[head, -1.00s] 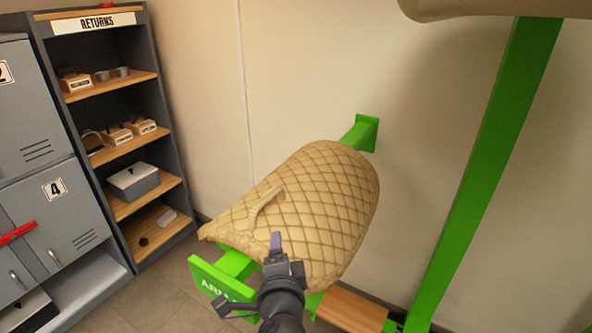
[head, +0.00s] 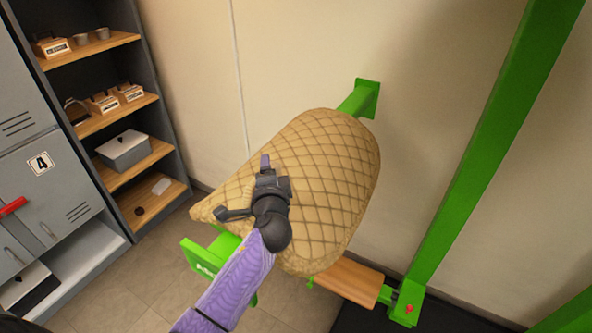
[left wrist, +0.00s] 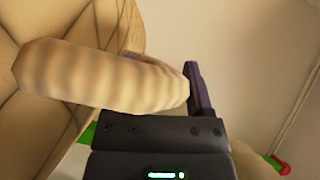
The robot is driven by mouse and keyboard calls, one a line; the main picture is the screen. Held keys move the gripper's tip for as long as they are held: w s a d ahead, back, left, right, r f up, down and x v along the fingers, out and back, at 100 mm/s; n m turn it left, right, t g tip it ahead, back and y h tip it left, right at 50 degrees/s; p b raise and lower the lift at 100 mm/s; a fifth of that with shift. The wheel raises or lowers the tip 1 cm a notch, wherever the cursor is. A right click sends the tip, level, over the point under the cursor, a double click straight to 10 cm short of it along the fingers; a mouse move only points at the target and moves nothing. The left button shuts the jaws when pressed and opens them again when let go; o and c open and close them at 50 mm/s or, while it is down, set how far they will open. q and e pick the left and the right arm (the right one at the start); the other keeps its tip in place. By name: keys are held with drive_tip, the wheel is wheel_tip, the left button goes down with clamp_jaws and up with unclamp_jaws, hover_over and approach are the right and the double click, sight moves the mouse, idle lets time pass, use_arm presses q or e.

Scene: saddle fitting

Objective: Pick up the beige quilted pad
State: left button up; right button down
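The beige quilted pad (head: 325,175) lies over a green wall-mounted rack (head: 360,98) in the head view. My left gripper (head: 265,162) is over the pad's near left part, at the pad's handle, and hides the handle there. In the left wrist view a ribbed beige loop, the pad's handle (left wrist: 95,78), crosses close in front of my left gripper (left wrist: 165,75). One dark finger stands apart at the loop's right end; the other is mostly hidden behind the loop. The fingers look spread, and no firm grip on the handle shows. My right gripper is not in view.
A shelf unit (head: 155,150) with small boxes and cups stands at the left, beside grey lockers (head: 40,165). A green post (head: 490,150) rises at the right. A wooden step (head: 350,280) sits below the pad. The wall behind is bare.

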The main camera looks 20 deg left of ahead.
use_arm(q)
drive_tip(key=shift+a, duration=0.1)
clamp_jaws()
idle(1.2)
